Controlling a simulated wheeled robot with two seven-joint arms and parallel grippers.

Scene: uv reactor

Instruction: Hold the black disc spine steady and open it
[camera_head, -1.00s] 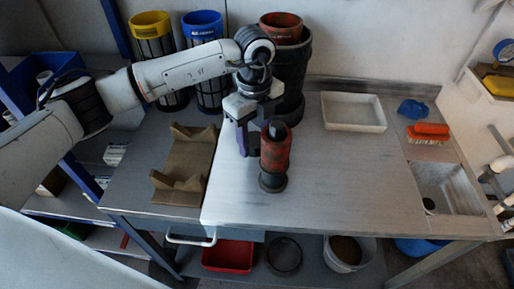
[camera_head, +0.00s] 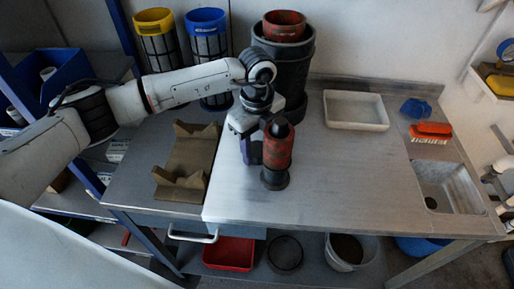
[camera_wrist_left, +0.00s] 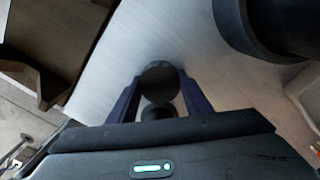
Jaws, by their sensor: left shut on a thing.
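A red and black cylinder with a black base and a dark top (camera_head: 278,152) stands upright on the metal bench, left of its middle. It appears to be the disc spine unit. My left gripper (camera_head: 259,152) reaches it from behind and left and is shut on it. In the left wrist view, the dark round top (camera_wrist_left: 159,82) lies between the two purple fingers of my left gripper (camera_wrist_left: 160,98), with another dark round part below it. The fingers' contact is partly hidden in the head view. My right gripper is not in view.
A brown cradle (camera_head: 187,155) lies left on the bench (camera_head: 340,195). Yellow- and blue-topped cages (camera_head: 207,60) and a large black bin (camera_head: 290,65) stand behind. A white tray (camera_head: 356,110), red brush (camera_head: 431,129) and sink (camera_head: 447,187) are at right. The bench's middle right is clear.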

